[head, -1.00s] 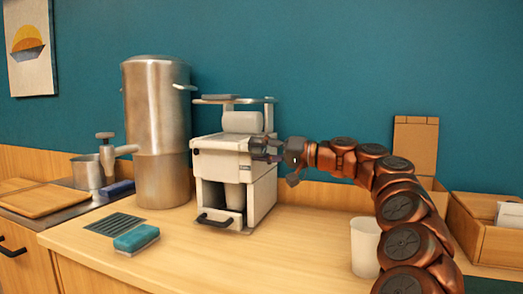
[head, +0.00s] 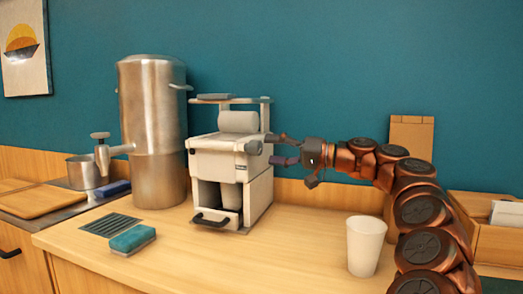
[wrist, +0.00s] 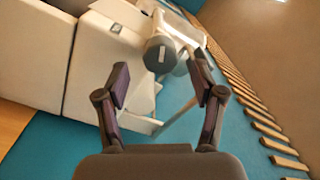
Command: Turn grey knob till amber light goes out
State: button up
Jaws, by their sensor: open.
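A white machine (head: 216,158) stands on the counter. Its grey knob (head: 253,147) sticks out at the upper right of its front. In the wrist view the grey knob (wrist: 160,54) is a round cylinder with a pale mark on its end face. My gripper (head: 273,149) is open just right of the knob, with a gap between them. In the wrist view my gripper's fingers (wrist: 158,80) are spread, and the knob shows beyond and between the tips. No lit amber light can be made out in either view.
A tall steel urn (head: 152,130) stands left of the machine. A blue-green sponge (head: 132,239) and a dark drain grate (head: 110,224) lie in front. A white cup (head: 365,247) stands below my arm. The counter between machine and cup is clear.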

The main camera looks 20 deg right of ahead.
jog(key=v, duration=0.7)
jog(key=shift+a, duration=0.1)
jog(key=s+a+r+n+g+p, duration=0.1)
jog(key=s+a+r+g+p, duration=0.2)
jog(key=a, duration=0.6)
jog(key=a+r+n+g+p, duration=0.2)
jog(key=a+g+p, duration=0.15)
jog(key=a, duration=0.55)
jog(key=s+a+f+g+h+p, duration=0.35)
jog(key=s+a+p, duration=0.45)
jog(key=a, duration=0.4)
jog(key=s+f+g+h+p, duration=0.2)
jog(key=s+f+h+p, duration=0.35)
jog(key=s, duration=0.65)
jog(key=s+d+f+g+h+p, duration=0.1)
jog(key=s+d+f+h+p, duration=0.1)
jog(key=s, duration=0.5)
jog(key=s+d+f+m+g+h+p, duration=0.1)
jog(key=s+d+f+h+p, duration=0.1)
jog(key=s+d+f+p, duration=0.3)
jog(key=shift+s+d+f+g+p, duration=0.2)
jog(key=shift+s+d+g+p, duration=0.15)
jog(key=shift+s+d, duration=0.65)
